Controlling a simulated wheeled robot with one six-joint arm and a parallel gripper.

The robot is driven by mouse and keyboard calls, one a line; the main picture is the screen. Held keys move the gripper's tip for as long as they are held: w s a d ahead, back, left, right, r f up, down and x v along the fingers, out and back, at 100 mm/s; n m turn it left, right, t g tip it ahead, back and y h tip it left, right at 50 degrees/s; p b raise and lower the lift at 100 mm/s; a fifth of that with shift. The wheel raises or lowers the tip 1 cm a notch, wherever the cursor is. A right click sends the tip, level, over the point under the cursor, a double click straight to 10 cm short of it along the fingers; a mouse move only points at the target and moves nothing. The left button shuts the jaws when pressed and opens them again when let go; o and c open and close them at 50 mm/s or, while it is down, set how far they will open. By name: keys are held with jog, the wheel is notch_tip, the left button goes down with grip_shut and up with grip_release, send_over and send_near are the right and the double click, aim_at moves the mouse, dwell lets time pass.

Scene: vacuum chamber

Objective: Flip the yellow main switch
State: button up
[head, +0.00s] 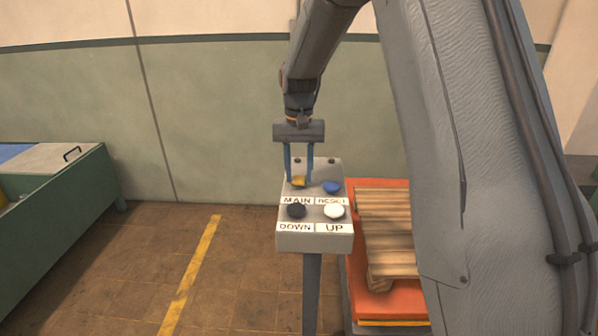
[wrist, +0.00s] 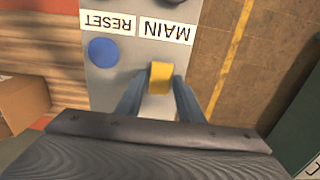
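The yellow main switch (head: 299,181) sits at the upper left of a grey control panel (head: 317,243) on a post, above the label MAIN. My gripper (head: 298,180) points down over the panel, its two blue fingers apart on either side of the switch.
A blue RESET button (head: 331,187) is right of the switch. A black DOWN button (head: 296,210) and a white UP button (head: 334,211) sit below. An orange platform with wooden boards (head: 385,230) stands behind right; a green bench (head: 70,225) is left. Floor between is clear.

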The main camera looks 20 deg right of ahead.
aim_at(299, 179)
jog(key=shift+o, duration=0.9)
notch_tip(299, 179, up, 8)
jog(key=b, duration=0.2)
jog(key=shift+f, duration=0.1)
